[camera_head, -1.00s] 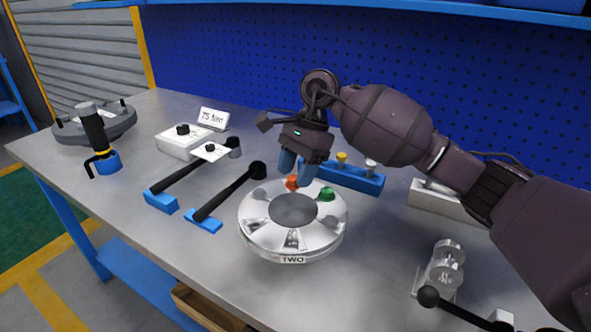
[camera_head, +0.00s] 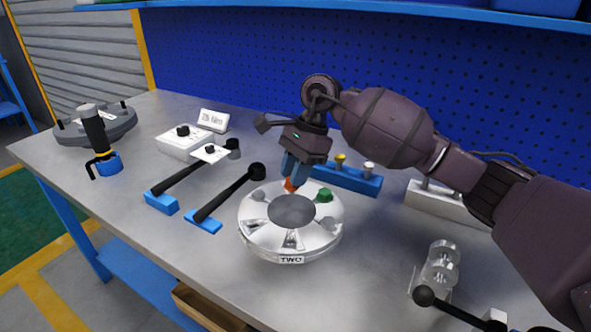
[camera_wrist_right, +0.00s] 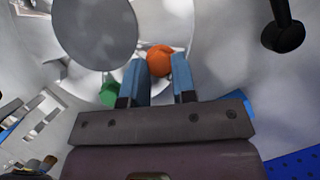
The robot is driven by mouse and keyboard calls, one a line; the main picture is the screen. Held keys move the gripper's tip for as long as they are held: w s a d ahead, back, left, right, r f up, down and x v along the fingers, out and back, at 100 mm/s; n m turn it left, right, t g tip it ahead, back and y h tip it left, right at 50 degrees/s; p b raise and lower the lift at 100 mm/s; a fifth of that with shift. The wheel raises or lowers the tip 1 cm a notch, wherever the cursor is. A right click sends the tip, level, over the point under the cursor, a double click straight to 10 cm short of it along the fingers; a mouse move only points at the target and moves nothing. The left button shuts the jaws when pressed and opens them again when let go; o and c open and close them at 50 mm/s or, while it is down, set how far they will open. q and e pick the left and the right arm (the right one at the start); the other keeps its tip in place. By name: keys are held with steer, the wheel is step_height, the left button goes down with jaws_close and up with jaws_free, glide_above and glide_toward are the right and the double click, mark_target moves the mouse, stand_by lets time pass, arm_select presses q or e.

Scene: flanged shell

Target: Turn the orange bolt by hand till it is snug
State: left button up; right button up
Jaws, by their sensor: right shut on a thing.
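The orange bolt (camera_head: 290,184) stands at the back of the silver flanged shell (camera_head: 263,235), which carries a label reading TWO. My right gripper (camera_head: 293,178) comes down over the bolt from above, its blue fingers shut on the bolt's head. In the right wrist view the orange head (camera_wrist_right: 160,58) shows between and just beyond the two blue fingertips (camera_wrist_right: 160,75). A green bolt (camera_head: 324,195) sits in the shell just right of the orange one; it also shows in the right wrist view (camera_wrist_right: 109,92). The orange bolt's shank is hidden. My left gripper is not in view.
Two black-handled wrenches in blue holders (camera_head: 203,222) lie left of the shell. A blue block (camera_head: 345,178) with yellow and silver bolts stands behind it. A small sign (camera_head: 212,120) and white box are at back left. A clear stand (camera_head: 440,265) is at right.

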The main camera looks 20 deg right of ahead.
steer(key=m+p, duration=0.1)
steer(key=m+t+p, duration=0.1)
steer(key=m, duration=0.1)
steer(key=shift+s+r, duration=0.2)
steer(key=shift+r, duration=0.2)
steer(key=m+t+p, duration=0.1)
steer(key=m+p, duration=0.1)
steer(key=m, duration=0.1)
steer(key=shift+r, duration=0.1)
steer(key=shift+s+m+t+p, duration=0.1)
steer(key=shift+m+t+p, duration=0.5)
steer(key=shift+m+p, duration=0.25)
steer(key=shift+a+m+t+h+p, duration=0.1)
steer(key=shift+m+t+h+p, duration=0.3)
steer(key=shift+m+p, duration=0.7)
steer(key=shift+m+t+h+p, duration=0.3)
steer(key=shift+m+p, duration=0.4)
steer(key=shift+m, duration=0.45)
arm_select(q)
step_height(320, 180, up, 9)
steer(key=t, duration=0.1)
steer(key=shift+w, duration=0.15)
arm_select(e)
steer(key=shift+f+m, duration=0.3)
steer(key=shift+m, duration=0.1)
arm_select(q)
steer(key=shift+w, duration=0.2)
